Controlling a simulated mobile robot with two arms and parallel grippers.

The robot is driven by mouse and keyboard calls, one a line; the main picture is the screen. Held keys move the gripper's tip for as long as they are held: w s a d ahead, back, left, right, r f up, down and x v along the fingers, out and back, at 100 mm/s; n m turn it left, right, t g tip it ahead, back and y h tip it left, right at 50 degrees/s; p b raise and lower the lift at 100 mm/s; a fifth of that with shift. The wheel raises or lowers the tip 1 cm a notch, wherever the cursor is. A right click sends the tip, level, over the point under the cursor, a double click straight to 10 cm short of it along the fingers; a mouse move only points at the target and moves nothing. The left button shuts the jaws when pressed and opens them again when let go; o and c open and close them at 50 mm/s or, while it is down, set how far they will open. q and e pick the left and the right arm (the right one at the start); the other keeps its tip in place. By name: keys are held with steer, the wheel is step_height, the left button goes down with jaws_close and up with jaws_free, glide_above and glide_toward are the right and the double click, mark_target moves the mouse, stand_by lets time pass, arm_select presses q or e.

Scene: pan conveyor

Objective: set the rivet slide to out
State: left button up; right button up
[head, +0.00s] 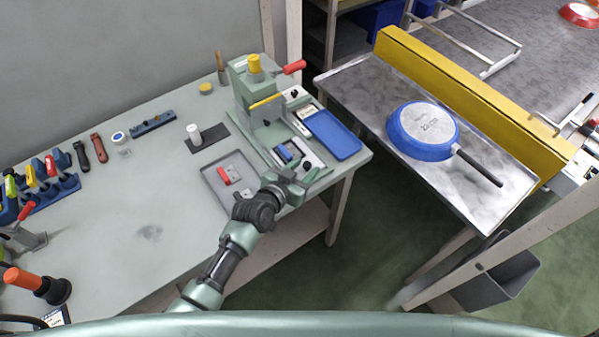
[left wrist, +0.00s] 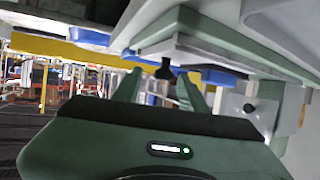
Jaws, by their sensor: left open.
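A green rivet press (head: 262,115) stands at the right end of the grey workbench. At the front of its base is a pale slide plate (head: 310,160) with a small black knob (head: 307,166) and a blue piece (head: 284,153) beside it. My left gripper (head: 301,183) is at the bench's front edge, just in front of this knob. In the left wrist view its two green fingers (left wrist: 162,88) are apart and empty, with a black knob (left wrist: 165,69) showing beyond and between them. I cannot tell whether they touch it. My right gripper is not in view.
A grey tray (head: 211,179) with a red piece lies left of the gripper; a blue tray (head: 333,135) lies to the right. A blue pan (head: 422,131) rests upside down on the metal table (head: 365,90) beyond a gap. Free bench surface (head: 120,205) lies left.

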arm_select(q)
steer(key=v, duration=0.7)
steer(key=shift+s+b, duration=0.25)
steer(key=shift+b, duration=0.05)
